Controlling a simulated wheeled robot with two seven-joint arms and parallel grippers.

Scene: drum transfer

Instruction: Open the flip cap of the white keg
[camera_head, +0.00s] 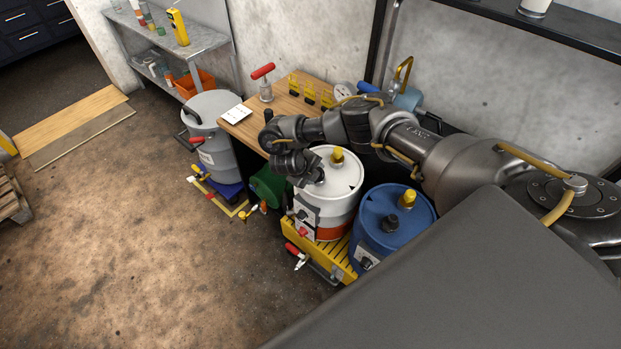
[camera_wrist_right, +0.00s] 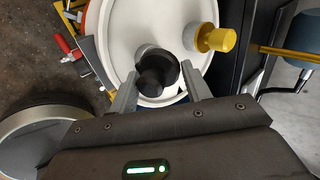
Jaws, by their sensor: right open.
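The white keg (camera_head: 338,207) with an orange band stands beside a blue keg. Its white lid (camera_wrist_right: 125,25) fills much of the right wrist view. A black flip cap (camera_wrist_right: 150,80) sits on the lid near the rim and looks closed, though the gripper's closeness makes this hard to judge. My right gripper (camera_wrist_right: 158,72) is open over the lid, with one finger on each side of the black cap. I cannot tell whether the fingers touch it. In the head view the right gripper (camera_head: 312,180) is at the lid's left edge and partly hides the cap. My left gripper is out of view.
A yellow cap (camera_wrist_right: 220,39) stands on the same lid. The blue keg (camera_head: 372,232) is close on the right, on a yellow pallet (camera_head: 318,262). A grey drum (camera_head: 213,135) and a wooden bench (camera_head: 250,128) are behind left.

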